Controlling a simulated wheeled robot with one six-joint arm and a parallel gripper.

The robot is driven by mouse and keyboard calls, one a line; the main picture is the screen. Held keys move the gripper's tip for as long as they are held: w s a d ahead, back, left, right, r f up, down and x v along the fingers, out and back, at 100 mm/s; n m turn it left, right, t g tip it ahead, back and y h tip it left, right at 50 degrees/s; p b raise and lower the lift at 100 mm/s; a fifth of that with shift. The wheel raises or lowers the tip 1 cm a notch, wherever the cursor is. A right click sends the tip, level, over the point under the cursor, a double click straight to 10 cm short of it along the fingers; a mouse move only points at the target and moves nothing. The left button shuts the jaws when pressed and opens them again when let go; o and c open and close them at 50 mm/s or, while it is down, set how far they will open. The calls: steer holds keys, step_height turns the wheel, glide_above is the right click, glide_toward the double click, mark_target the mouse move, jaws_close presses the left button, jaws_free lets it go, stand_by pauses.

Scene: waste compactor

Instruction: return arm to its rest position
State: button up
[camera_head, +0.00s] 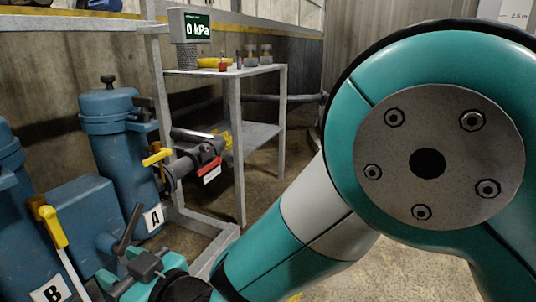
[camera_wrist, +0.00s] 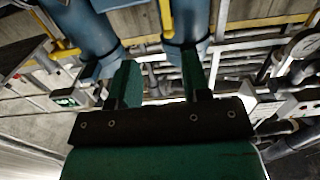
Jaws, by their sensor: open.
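My arm, in teal and light grey, fills the right half of the head view and reaches down to the lower left. My gripper (camera_head: 132,270) is at the bottom left of the head view, in front of the blue housing marked A (camera_head: 122,150). In the wrist view my gripper (camera_wrist: 158,82) shows two dark green fingers spread apart, with nothing held between them. Blue cylinders and pipes lie beyond the fingers. In the head view a dark lever (camera_head: 128,228) appears close by my gripper; I cannot tell whether they touch.
A second blue housing marked B has a yellow-handled lever (camera_head: 54,228) at the left. A valve with a red tag (camera_head: 208,167) juts out. A metal table (camera_head: 262,70) holds small items. Floor beyond the table is clear.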

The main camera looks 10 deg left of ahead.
steer(key=w+d+r+m+g+h, duration=0.1)
steer(key=w+d+r+h, duration=0.2)
steer(key=d, duration=0.6)
steer(key=w+d+r+m+h, duration=0.2)
steer(key=w+d+r+h, duration=0.1)
steer(key=d, duration=0.6)
steer(key=s+d+m+g+h, duration=0.15)
steer(key=s+d, duration=0.25)
steer(key=d, duration=0.4)
steer(key=s+d+r+m+g+h, duration=0.1)
steer(key=s+d+h, duration=0.25)
steer(key=d, duration=0.35)
steer(key=s+d+m+g+h, duration=0.15)
steer(key=s+d, duration=0.25)
steer(key=d, duration=0.4)
step_height(320, 180, up, 38)
steer(key=p, duration=3.7)
steer(key=shift+s+d+f+m+p, duration=0.15)
steer(key=shift+s+d+m+p, duration=0.05)
steer(key=shift+s+m+p, duration=0.15)
